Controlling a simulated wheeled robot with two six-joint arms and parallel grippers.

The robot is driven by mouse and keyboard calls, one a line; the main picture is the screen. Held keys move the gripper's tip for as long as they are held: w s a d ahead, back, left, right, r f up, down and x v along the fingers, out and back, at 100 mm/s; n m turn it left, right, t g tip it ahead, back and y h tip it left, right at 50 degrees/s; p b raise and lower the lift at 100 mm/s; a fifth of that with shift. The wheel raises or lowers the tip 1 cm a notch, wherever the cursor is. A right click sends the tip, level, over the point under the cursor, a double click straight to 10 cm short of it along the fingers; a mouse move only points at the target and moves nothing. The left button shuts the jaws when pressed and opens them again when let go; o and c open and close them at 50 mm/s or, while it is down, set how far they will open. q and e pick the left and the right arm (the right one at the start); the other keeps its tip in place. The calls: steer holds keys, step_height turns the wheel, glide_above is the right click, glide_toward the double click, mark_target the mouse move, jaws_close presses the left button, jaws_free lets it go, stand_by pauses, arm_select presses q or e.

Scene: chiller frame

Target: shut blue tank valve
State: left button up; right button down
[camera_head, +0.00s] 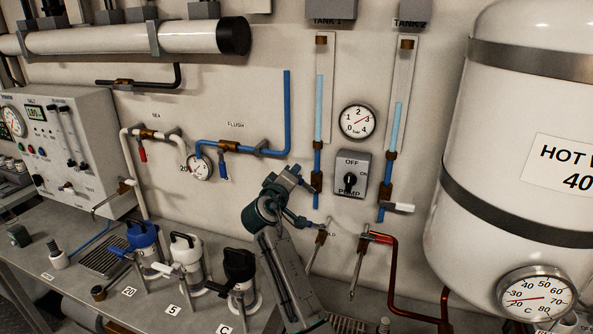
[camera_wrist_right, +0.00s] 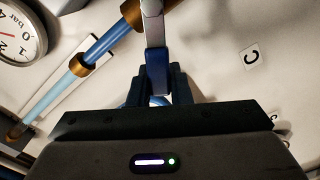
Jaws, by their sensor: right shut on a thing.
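The TANK 1 sight tube (camera_head: 319,105) runs down into a blue pipe with a brass valve (camera_head: 316,182). The brass valve body also shows at the top of the right wrist view (camera_wrist_right: 133,14). Its lever has a metal arm and a blue grip (camera_wrist_right: 157,72). My right gripper (camera_head: 291,180) is at the left of this valve, its fingers shut around the blue grip (camera_wrist_right: 157,88). In the head view the gripper hides much of the lever, so its exact angle is hard to tell. My left gripper is not in view.
The TANK 2 valve (camera_head: 385,192) with a white lever is to the right, beside the pump switch (camera_head: 350,174). A pressure gauge (camera_head: 357,121) is above. The flush valve (camera_head: 222,152) with a blue lever is left. Pump canisters (camera_head: 187,252) stand on the bench below.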

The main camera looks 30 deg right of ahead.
steer(key=f+n, duration=0.1)
steer(key=n, duration=0.1)
steer(key=f+n+p, duration=0.1)
steer(key=f+n, duration=0.2)
steer(key=n, duration=0.2)
steer(key=shift+w+a+f+p, duration=0.15)
steer(key=shift+w+a+p, duration=0.2)
steer(key=shift+p, duration=0.05)
steer(key=shift+f, duration=0.25)
steer(key=c, duration=1.3)
jaws_free()
steer(key=shift+r, duration=0.15)
